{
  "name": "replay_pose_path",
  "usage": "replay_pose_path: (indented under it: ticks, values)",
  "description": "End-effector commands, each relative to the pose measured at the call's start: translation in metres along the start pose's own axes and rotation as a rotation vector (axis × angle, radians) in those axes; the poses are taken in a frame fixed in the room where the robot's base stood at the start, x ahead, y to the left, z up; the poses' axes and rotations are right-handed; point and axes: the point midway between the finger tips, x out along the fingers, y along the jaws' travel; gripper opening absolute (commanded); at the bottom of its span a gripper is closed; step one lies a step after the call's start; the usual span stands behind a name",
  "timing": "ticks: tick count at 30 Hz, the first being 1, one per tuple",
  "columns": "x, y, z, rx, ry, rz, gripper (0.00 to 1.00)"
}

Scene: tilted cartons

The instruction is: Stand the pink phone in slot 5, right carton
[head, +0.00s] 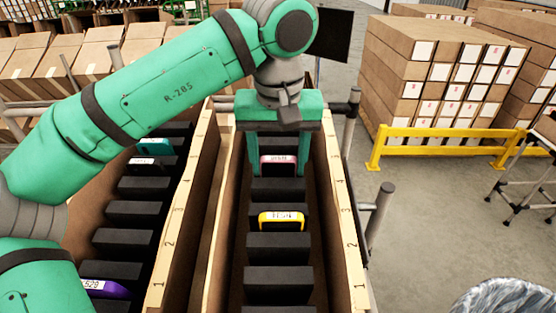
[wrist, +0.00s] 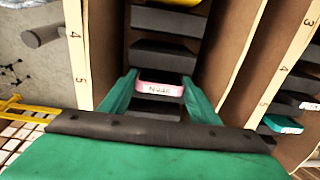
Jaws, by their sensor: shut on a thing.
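The pink phone (head: 279,160) is upright between the fingers of my gripper (head: 278,170), inside the right carton (head: 330,200). My gripper is shut on it; the wrist view shows a finger at each end of the phone (wrist: 160,88). There the phone lies level with the mark 5 on the carton wall, between two black dividers. Its lower part is hidden, so I cannot tell how deep it sits. A yellow phone (head: 281,220) stands nearer the front of the same carton, around mark 3.
The left carton (head: 180,235) holds a teal phone (head: 153,146), a dark phone with a white label (head: 143,161) and a purple phone (head: 105,288). Wooden walls flank my gripper closely. A grey post (head: 379,215) stands right of the right carton. A yellow barrier (head: 450,133) is beyond.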

Motion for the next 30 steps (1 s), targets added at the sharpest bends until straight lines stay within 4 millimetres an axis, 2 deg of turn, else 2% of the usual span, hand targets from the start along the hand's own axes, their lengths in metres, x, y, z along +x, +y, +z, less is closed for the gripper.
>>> replay_pose_path:
  ticks: [2,3,5,17,23,30]
  values:
    - [0.0,0.0,0.0,0.0,0.001,0.0,0.36]
    - [0.0,0.0,0.0,0.0,0.001,0.0,0.66]
    - [0.0,0.0,0.0,0.0,0.0,0.0,0.78]
    - [-0.005,0.0,0.0,-0.001,0.001,-0.001,0.78]
    - [-0.03,-0.001,-0.001,-0.002,0.003,-0.002,0.78]
    - [-0.071,-0.001,0.0,-0.002,0.003,-0.002,0.78]
